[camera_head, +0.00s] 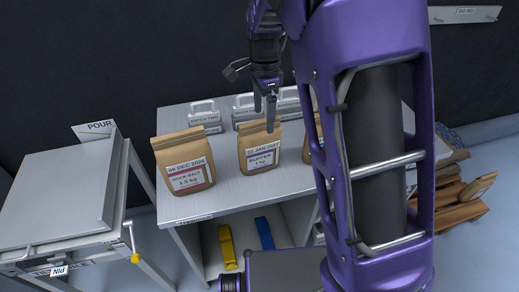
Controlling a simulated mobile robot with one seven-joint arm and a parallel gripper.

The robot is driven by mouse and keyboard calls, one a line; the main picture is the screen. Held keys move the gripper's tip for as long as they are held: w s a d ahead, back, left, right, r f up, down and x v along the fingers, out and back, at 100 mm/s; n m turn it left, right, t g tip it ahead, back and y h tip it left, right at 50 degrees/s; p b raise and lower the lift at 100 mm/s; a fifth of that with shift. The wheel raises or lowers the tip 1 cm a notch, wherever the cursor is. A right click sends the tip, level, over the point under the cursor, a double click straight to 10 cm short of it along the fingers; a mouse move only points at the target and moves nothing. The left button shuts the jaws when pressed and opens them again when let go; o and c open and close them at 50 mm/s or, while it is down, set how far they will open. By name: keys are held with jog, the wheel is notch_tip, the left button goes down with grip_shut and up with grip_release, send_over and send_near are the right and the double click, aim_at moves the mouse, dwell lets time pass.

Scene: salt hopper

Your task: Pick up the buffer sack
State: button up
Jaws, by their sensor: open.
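The buffer sack (258,152) is a brown paper bag standing upright on the grey table. Its white label reads "22 JAN 2027", "BUFFER" and "1 kg". My gripper (265,110) is open, pointing down, with its fingers overlapping the top of the buffer sack in the picture. I cannot tell whether the fingers touch the sack. A larger brown sack (184,166) labelled "06 DEC 2026", "QUICK SALT" and "1.5 kg" stands to its left. Another brown sack (308,150) stands to its right, mostly hidden behind my arm.
The table (215,205) has several grey batch holders (205,117) behind the sacks. A grey lidded hopper (62,190) with a "POUR" sign stands at left. A yellow item (227,247) and a blue item (264,233) lie on the shelf below. Brown pieces (455,205) lie at right.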

aim_at(260, 129)
jog(key=shift+a+f, duration=0.2)
jog(key=shift+f, duration=0.8)
jog(key=shift+a+f, duration=0.2)
jog(key=shift+f, duration=0.85)
jog(key=shift+a+f, duration=0.2)
jog(key=shift+f, duration=0.8)
jog(key=shift+s, duration=0.1)
grip_shut()
jog(key=shift+r, duration=0.1)
